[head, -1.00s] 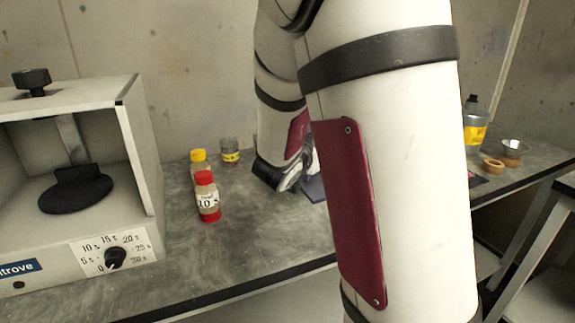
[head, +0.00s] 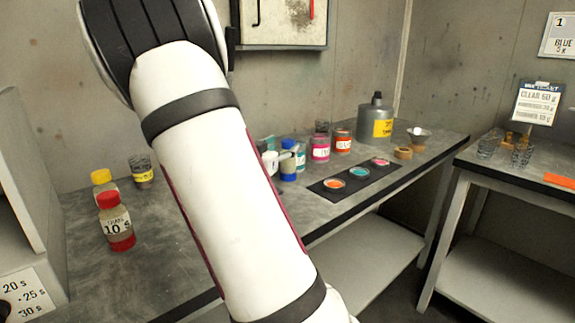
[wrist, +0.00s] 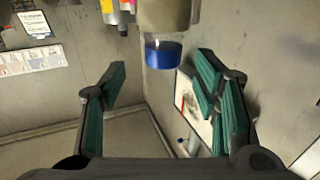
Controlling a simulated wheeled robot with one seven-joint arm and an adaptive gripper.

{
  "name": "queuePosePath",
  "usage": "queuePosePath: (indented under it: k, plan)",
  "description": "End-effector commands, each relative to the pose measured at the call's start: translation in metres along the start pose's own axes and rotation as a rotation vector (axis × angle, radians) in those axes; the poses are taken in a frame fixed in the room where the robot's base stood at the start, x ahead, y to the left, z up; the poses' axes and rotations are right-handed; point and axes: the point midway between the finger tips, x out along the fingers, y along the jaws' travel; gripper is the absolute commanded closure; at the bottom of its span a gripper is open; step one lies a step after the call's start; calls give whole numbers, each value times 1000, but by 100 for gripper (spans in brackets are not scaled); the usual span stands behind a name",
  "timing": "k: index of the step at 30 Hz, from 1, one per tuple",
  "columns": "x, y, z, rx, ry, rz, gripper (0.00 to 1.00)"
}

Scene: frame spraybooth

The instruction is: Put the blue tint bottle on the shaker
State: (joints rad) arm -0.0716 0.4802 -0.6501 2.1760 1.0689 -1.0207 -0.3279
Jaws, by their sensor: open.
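A bottle with a blue cap and blue base, which I take as the blue tint bottle (head: 288,161), stands on the bench in the head view, just right of my arm. The wrist view looks upside down; a blue-capped bottle (wrist: 163,52) shows there at top centre, in line with the gap between the fingers. My gripper (wrist: 160,85) is open and nothing is between its fingers. In the head view my arm hides the gripper. Of the shaker (head: 20,295), only the side wall and part of the dial plate show at the left edge.
A red-capped bottle (head: 116,222), a yellow-capped bottle (head: 102,183) and a jar (head: 142,169) stand left of my arm. Right of the blue-capped bottle are pink (head: 319,149) and orange (head: 341,141) jars, a dark mat (head: 330,190) with paint discs and a grey can (head: 375,122).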

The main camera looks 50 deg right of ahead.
Motion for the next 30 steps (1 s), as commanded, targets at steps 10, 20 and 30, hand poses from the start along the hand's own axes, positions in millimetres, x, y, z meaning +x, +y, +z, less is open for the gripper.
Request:
queuePosePath:
  k: [10,20,30]
  plan:
    - [44,-4,2,1,1,3,44]
    - [52,-4,1,0,-1,0,44]
    - [51,-4,1,0,-1,0,100]
